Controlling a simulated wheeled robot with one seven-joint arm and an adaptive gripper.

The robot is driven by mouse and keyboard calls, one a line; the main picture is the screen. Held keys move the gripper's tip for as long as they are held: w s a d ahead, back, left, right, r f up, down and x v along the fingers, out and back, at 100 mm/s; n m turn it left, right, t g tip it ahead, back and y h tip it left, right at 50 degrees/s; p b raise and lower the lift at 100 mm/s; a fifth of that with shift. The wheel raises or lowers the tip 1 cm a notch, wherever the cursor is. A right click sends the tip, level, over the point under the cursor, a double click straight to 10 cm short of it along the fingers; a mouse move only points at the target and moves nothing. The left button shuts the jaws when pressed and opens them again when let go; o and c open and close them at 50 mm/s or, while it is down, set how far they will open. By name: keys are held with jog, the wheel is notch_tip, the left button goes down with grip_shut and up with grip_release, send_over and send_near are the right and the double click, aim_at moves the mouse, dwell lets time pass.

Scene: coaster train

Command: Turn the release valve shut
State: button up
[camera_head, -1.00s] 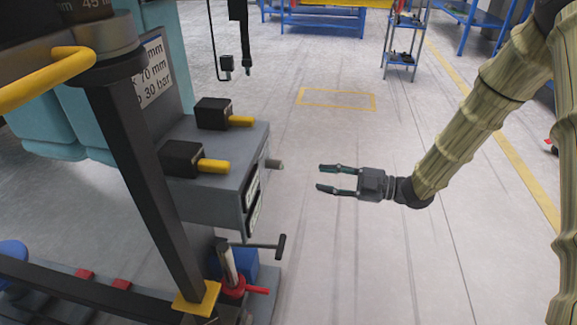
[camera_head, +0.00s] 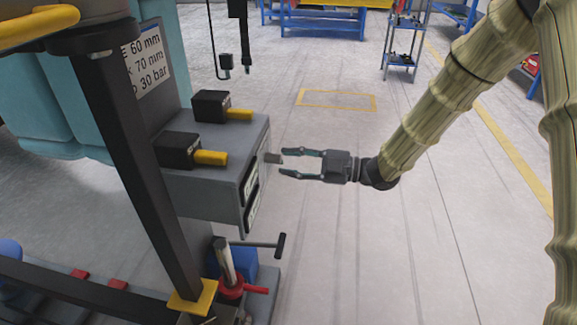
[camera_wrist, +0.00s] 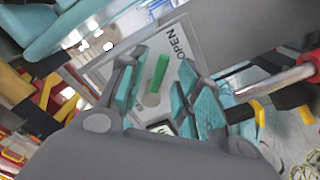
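The release valve shows in the head view as a short grey stub (camera_head: 273,158) on the right side of a grey valve box (camera_head: 222,172). In the wrist view its handle is a green bar (camera_wrist: 160,73) on a light plate. The word OPEN is beside it; a second label is mostly hidden by the right finger. My gripper (camera_head: 283,162) is open and level, fingers pointing left, with fingertips about at the stub's outer end. In the wrist view the open fingers (camera_wrist: 161,68) frame the green bar from both sides. I cannot tell whether they touch it.
Two black blocks with yellow levers (camera_head: 210,157) sit on the box top. A black T-handle (camera_head: 280,245) and a red lever (camera_head: 256,290) are below it. A dark post (camera_head: 130,170) stands left.

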jog(key=shift+a, duration=0.45)
grip_shut()
